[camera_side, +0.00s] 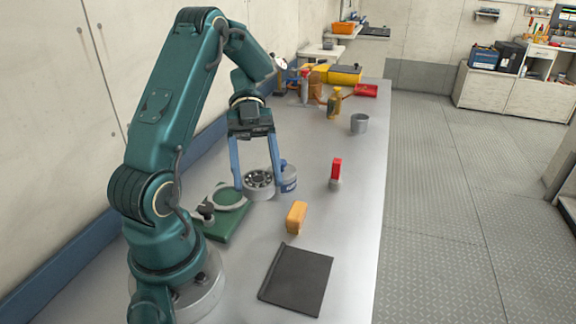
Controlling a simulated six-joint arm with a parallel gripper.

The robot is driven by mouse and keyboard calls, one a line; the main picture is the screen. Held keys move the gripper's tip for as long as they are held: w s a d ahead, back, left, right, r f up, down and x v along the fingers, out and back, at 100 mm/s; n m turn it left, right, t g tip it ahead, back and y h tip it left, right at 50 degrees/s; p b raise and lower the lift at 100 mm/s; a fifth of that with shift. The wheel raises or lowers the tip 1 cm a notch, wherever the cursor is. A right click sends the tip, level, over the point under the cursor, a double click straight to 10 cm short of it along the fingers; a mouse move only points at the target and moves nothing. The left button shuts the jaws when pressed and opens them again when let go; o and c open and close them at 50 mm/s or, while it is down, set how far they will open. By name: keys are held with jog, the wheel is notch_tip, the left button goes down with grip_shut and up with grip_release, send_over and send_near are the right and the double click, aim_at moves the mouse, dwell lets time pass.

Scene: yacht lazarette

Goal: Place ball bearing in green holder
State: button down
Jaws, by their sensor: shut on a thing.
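The ball bearing (259,180) is a round metal ring with a dark, ball-studded inner race. My gripper (258,184) has two blue fingers shut on it, one on each side. The bearing is held roughly level, and looks to be a little above the table. The green holder (218,232) lies on the table to the left and nearer the camera. It has a green base with a pale round ring seat (230,196) and a dark knob clamp (205,211) at its left. My arm hides part of the holder's left side.
A blue-labelled tin (288,178) stands right behind the bearing. An orange block (296,217), a red-topped item (336,173), a grey cup (359,123) and a black flat plate (296,279) are on the metal table (355,215). Bottles and boxes crowd the far end.

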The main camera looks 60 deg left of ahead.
jog(key=shift+s+a+f+n+t, duration=0.2)
jog(key=shift+a+f+n+t, duration=0.2)
jog(key=shift+f, duration=0.2)
jog(key=shift+d, duration=0.15)
send_over(298, 270)
notch_tip(298, 270, down, 7)
jog(key=shift+f, duration=1.8)
jog(key=shift+c, duration=0.2)
grip_release()
jog(key=shift+f, duration=0.1)
